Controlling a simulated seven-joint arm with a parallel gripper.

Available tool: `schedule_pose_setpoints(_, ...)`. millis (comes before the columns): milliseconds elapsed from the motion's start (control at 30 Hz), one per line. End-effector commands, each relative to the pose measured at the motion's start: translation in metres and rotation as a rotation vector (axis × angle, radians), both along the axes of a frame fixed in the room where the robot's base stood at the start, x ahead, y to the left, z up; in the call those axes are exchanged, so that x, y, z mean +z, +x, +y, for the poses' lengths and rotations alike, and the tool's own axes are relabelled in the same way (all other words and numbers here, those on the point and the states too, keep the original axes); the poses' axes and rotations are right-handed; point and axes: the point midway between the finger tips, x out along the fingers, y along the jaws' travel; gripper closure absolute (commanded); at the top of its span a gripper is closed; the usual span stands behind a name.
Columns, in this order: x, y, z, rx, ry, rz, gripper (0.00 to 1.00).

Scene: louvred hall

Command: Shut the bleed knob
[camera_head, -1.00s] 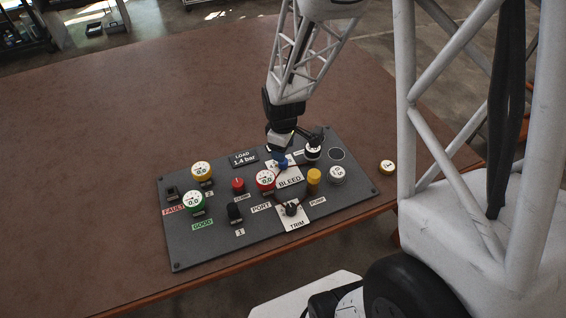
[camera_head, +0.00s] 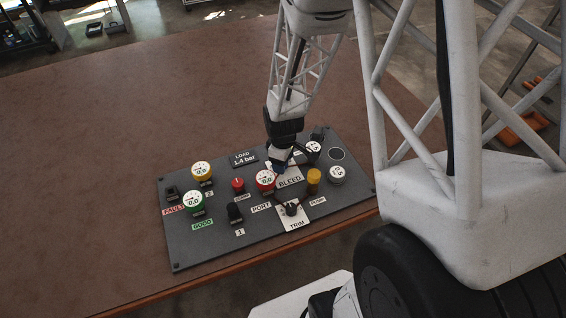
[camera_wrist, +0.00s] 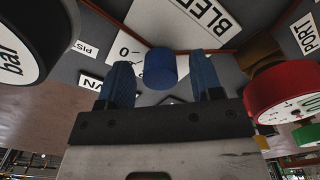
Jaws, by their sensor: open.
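The bleed knob is a blue cylinder (camera_wrist: 160,68) on a white plate with a 0 mark and the word BLEED, in the wrist view. In the head view, the BLEED plate (camera_head: 290,180) shows on the dark control panel (camera_head: 205,245), but my gripper hides most of the knob. My gripper (camera_wrist: 159,62) is open, with one blue finger on each side of the knob and gaps visible on both sides. I cannot tell how deep the fingers reach along it. In the head view, my gripper (camera_head: 280,163) is over the BLEED plate.
A red gauge (camera_head: 265,179) is close to the left of my gripper and a white gauge (camera_head: 313,149) close to the right. The brown table (camera_head: 120,110) is clear left of the panel.

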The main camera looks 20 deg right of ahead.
Motion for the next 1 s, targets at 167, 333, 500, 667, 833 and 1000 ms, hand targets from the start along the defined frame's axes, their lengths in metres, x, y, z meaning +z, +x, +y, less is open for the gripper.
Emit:
schedule_pose_setpoints(167,-0.0062,-0.0003,0.0000,0.000,0.000,0.001,0.40)
schedule_pose_setpoints(333,-0.0080,-0.0003,0.0001,0.000,0.001,0.001,0.40)
schedule_pose_setpoints(500,-0.0079,-0.0003,0.0000,0.000,0.000,0.000,0.40)
schedule_pose_setpoints(667,-0.0079,-0.0003,0.0000,0.000,0.000,0.000,0.63)
schedule_pose_setpoints(833,-0.0079,-0.0003,0.0000,0.000,0.000,0.000,0.89)
schedule_pose_setpoints(1000,-0.0079,-0.0002,0.0001,0.000,0.000,0.000,1.00)
